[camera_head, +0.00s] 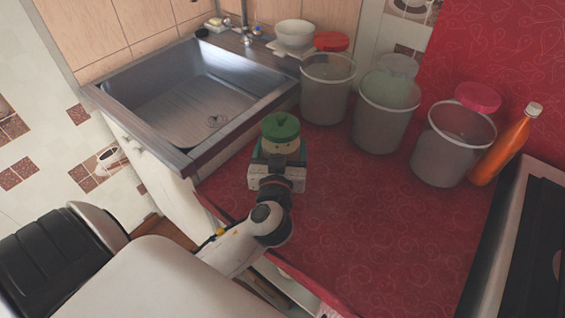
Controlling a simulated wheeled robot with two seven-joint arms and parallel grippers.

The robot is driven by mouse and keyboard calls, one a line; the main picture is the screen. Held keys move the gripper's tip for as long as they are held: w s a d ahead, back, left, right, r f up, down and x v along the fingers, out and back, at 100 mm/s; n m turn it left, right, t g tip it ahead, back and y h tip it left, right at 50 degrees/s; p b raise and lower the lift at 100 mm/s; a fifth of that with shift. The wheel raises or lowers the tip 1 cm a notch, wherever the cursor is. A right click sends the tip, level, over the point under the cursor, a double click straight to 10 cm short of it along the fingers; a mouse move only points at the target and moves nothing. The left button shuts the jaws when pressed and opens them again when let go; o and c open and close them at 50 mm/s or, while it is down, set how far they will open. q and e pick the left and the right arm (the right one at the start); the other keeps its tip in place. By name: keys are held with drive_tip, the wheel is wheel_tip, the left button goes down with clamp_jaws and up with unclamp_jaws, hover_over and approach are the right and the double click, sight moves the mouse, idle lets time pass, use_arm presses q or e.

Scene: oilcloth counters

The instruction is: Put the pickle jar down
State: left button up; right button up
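The jar looks upright. Its lower part is hidden behind the gripper, so I cannot tell whether its base touches the red counter (360,215). My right gripper is not in view.
A metal sink (205,100) lies to the left of the jar. Three grey bins, left (327,90), middle (384,115) and right (450,150), stand along the back. An orange bottle (503,150) leans beside the right bin. The counter's middle and front right are clear.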

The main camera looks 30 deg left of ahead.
use_arm(q)
drive_tip(key=shift+w+f, duration=0.1)
drive_tip(key=shift+f, duration=2.05)
drive_tip(key=shift+b, duration=0.3)
